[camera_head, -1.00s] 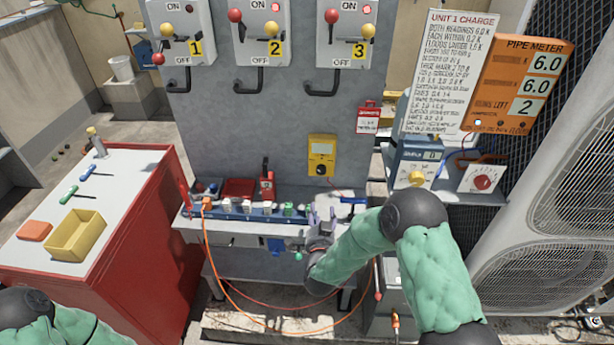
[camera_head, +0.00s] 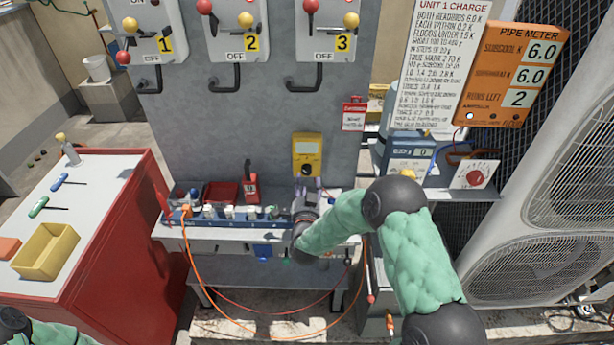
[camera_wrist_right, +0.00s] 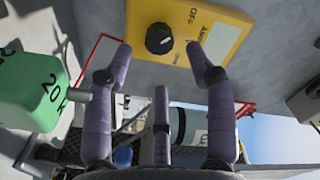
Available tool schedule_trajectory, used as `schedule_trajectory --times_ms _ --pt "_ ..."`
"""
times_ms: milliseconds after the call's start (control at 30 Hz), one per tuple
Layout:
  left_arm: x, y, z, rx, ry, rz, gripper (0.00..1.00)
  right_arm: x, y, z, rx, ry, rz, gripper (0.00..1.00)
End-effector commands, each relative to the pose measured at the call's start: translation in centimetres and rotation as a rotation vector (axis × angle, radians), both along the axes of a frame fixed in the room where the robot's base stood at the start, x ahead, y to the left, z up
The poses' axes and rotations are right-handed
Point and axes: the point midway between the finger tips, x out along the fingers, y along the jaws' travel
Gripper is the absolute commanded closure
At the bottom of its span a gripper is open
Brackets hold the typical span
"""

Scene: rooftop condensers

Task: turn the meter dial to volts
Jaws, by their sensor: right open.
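The yellow meter (camera_head: 307,145) hangs on the grey panel, above the bench. In the right wrist view the yellow meter face (camera_wrist_right: 215,35) is upside down, with its black round dial (camera_wrist_right: 159,38) and the printed words OFF and AMP. A small light mark shows on the dial; which label it points to I cannot tell. My right gripper (camera_wrist_right: 160,52) is open and empty, its purple fingers to either side of the dial and apparently short of it. In the head view my right gripper (camera_head: 309,186) is just below the meter, partly hidden by its wrist. My left gripper is out of view.
A green block (camera_wrist_right: 40,88) marked 20 K is close to the right gripper's finger in the wrist view. The bench (camera_head: 225,233) below holds a row of small parts and a red bin (camera_head: 221,193). A blue instrument (camera_head: 408,150) stands right of the meter.

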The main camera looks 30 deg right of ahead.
Motion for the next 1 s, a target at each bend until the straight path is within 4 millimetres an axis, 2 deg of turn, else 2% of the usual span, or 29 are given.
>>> schedule_trajectory --times_ms 100,300,733,900,933,1000 --pt "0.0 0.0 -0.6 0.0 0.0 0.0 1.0 1.8 -1.1 -0.1 0.0 -0.002 0.0 0.44" --pt "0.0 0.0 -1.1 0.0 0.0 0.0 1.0 3.8 -2.3 -0.1 0.001 0.0 0.001 0.44" --pt "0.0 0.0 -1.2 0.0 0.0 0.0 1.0 4.5 -2.7 0.0 0.0 0.0 0.001 0.44" --pt "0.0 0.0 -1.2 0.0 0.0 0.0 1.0 4.5 -2.7 0.0 0.0 0.0 0.001 0.92" --pt "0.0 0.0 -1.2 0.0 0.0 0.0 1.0 4.5 -2.7 0.0 0.0 -0.001 0.001 0.99" --pt "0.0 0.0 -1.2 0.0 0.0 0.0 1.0 4.5 -2.7 0.1 0.0 -0.001 0.001 0.99"
